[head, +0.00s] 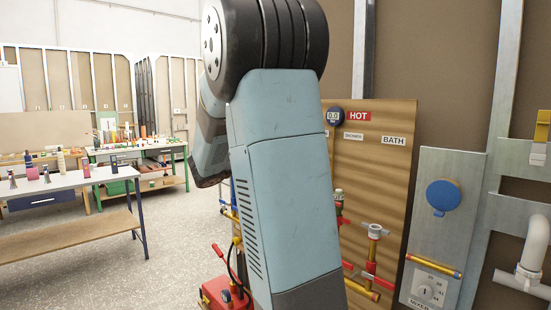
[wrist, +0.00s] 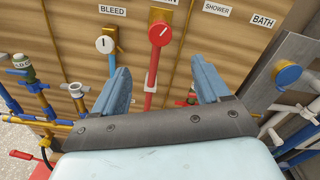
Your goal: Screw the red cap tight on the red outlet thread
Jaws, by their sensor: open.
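My gripper (wrist: 162,68) is open in the wrist view, its two blue fingers wide apart with nothing held between them. A small pale and red fitting (wrist: 190,98) shows by the right finger, partly hidden. In the head view, an upright fitting with a pale top (head: 376,230) stands above red pipework (head: 347,267). I cannot tell which part is the red outlet thread, and I cannot make out the red cap. My arm hides much of the board and my gripper there.
The wooden board (head: 390,180) carries labels and pipes. A grey panel with a blue round cover (head: 443,195) stands to its right. A red box (head: 217,292) with a lever is on the floor. Benches with bottles (head: 60,183) stand at left, with open floor before them.

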